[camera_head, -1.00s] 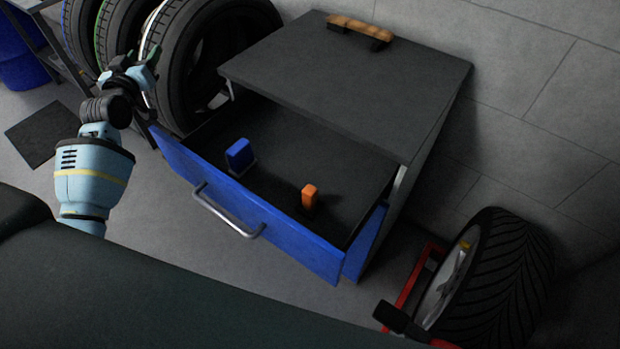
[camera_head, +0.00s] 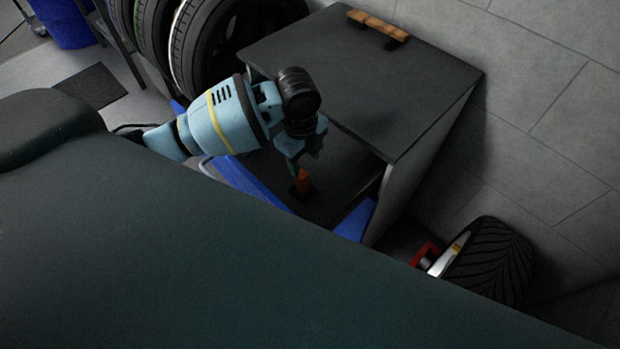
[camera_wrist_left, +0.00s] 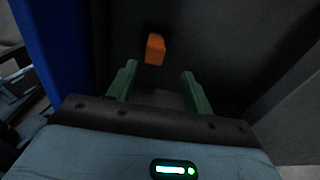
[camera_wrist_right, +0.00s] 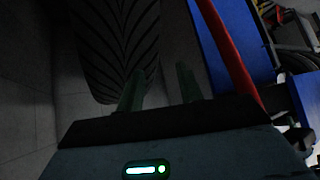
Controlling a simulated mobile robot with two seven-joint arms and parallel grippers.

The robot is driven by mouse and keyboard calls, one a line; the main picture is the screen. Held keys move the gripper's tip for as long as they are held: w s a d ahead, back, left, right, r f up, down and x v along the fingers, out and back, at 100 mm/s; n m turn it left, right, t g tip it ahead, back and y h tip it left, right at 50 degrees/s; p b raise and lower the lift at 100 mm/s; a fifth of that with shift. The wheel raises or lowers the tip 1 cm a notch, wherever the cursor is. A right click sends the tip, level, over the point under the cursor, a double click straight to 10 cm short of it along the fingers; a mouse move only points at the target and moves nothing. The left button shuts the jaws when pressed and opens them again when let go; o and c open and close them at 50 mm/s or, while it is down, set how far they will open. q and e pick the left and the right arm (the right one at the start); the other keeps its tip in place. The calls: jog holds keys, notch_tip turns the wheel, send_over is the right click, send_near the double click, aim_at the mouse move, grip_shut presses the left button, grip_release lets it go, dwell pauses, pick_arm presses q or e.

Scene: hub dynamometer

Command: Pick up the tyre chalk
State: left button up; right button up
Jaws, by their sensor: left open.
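A small upright orange block (camera_head: 302,180) stands in the open drawer; I cannot tell for sure that it is the tyre chalk. My left gripper (camera_head: 305,158) is over the drawer, close above the block. In the left wrist view the orange block (camera_wrist_left: 155,48) lies beyond the fingertips, between their lines and nearer the left finger. The left gripper (camera_wrist_left: 160,72) is open and empty. The blue block is hidden behind my left arm in the head view. My right gripper (camera_wrist_right: 160,75) is open and empty, near a tyre, and is not visible in the head view.
The dark cabinet (camera_head: 370,75) has a top overhanging the drawer's back, with a wooden-backed brush (camera_head: 378,24) on it. The blue drawer front (camera_head: 250,182) is pulled out. A tyre (camera_head: 490,262) with a red frame stands at the right; more tyres (camera_head: 215,40) stand at the back left.

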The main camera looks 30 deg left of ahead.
aim_at(302, 174)
pick_arm(q)
jog(key=shift+s+a+f+y, duration=0.1)
jog(key=shift+s+a+y, duration=0.1)
jog(key=shift+y, duration=0.1)
jog(key=shift+s+d, duration=0.1)
jog(key=shift+s, duration=0.1)
jog(key=shift+f, duration=0.25)
jog(key=shift+w+f, duration=0.1)
jog(key=shift+f, duration=3.55)
jog(key=shift+c, duration=0.3)
jog(key=c, duration=1)
